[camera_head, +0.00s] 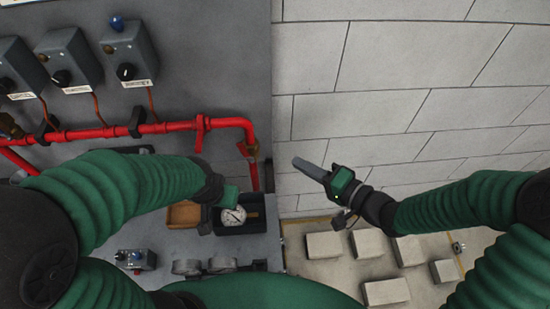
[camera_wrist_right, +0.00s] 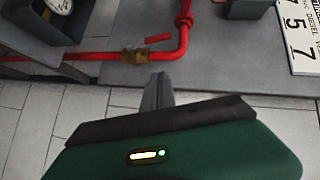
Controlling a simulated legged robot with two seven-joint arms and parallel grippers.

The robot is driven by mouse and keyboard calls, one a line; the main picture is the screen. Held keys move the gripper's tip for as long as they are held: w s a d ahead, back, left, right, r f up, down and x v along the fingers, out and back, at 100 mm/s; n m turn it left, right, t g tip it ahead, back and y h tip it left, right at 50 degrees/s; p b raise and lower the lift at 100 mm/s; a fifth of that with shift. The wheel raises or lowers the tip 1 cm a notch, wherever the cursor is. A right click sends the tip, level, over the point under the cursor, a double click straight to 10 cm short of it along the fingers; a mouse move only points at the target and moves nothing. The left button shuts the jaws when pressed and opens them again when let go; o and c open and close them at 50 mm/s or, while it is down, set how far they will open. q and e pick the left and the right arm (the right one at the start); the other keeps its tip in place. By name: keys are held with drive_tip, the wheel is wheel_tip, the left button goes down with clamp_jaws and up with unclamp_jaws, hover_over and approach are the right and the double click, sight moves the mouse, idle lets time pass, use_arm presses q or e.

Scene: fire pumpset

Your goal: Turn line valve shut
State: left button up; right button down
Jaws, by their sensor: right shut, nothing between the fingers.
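The red pipe (camera_head: 170,127) runs along the grey panel, with grey switch boxes (camera_head: 127,55) above. A white gauge (camera_head: 233,216) sits in a dark tray (camera_head: 255,226) beside a brown tray (camera_head: 184,215). Grey blocks (camera_head: 325,245) lie at lower right. The space before the block wall is free.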

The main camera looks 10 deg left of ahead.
approach(246, 153)
drive_tip(key=w+a, duration=0.4)
drive_tip(key=w, duration=0.1)
use_arm(q)
drive_tip(key=shift+w+a+f, duration=0.1)
drive_tip(key=shift+a+f, duration=0.05)
drive_tip(key=shift+a, duration=0.2)
use_arm(e)
drive_tip(key=shift+s+a+r, duration=0.1)
drive_tip(key=shift+s+a, duration=0.1)
drive_tip(key=shift+a, duration=0.5)
use_arm(q)
drive_tip(key=shift+d, duration=0.1)
use_arm(e)
drive_tip(key=shift+r, duration=0.1)
